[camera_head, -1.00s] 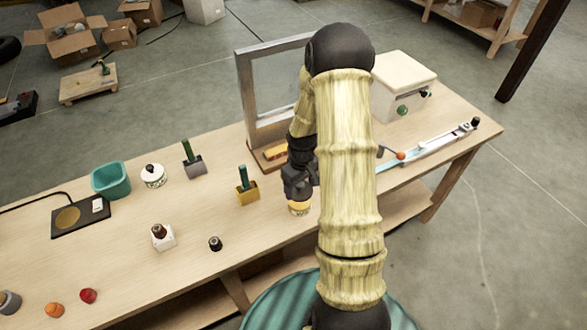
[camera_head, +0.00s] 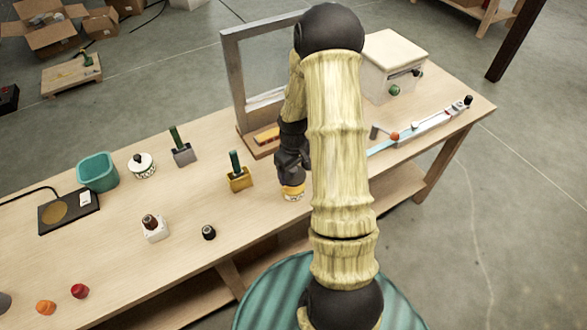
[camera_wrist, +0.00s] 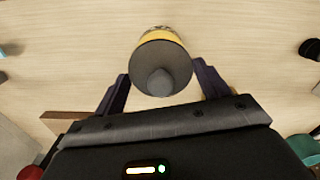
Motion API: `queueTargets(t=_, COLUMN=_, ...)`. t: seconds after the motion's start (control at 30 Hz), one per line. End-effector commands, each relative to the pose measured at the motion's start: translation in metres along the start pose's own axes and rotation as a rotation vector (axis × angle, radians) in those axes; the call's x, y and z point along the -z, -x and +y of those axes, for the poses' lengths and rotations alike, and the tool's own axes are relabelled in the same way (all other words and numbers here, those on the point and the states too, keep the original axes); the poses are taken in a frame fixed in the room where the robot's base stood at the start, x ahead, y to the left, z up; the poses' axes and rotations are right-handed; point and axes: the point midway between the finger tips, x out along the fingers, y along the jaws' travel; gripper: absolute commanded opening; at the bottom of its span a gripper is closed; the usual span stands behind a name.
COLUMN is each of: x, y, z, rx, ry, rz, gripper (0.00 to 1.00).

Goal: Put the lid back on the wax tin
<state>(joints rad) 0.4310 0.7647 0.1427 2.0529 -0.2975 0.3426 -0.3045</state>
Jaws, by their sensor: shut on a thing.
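The wax tin (camera_head: 293,192) is a small round tin with a pale, patterned wall and yellow at its top. It stands on the workbench just below my gripper (camera_head: 287,167). In the wrist view, a round dark grey lid (camera_wrist: 146,62) with a central knob sits between my two fingers (camera_wrist: 161,78), and my gripper is shut on it. The tin's yellow part (camera_wrist: 157,33) shows beyond the lid's far edge; the lid covers the rest. I cannot tell whether the lid touches the tin.
A yellow block with a green-handled tool (camera_head: 239,180) stands close left of the tin. A framed screen (camera_head: 240,90) stands behind. A black cap (camera_head: 208,232) and a lidded white pot (camera_head: 142,166) are further left.

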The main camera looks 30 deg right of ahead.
Motion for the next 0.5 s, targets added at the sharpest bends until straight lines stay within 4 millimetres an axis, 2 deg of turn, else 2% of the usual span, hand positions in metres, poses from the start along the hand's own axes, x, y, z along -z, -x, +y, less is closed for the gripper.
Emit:
queueTargets(t=0.03, x=0.0, y=-0.008, z=0.0, rx=0.0, ry=0.0, rz=0.0, gripper=0.52)
queueTargets(t=0.3, x=0.0, y=-0.029, z=0.0, rx=0.0, ry=0.0, rz=-0.001, gripper=0.52)
queueTargets(t=0.5, x=0.0, y=-0.038, z=0.0, rx=0.0, ry=0.0, rz=-0.001, gripper=0.52)
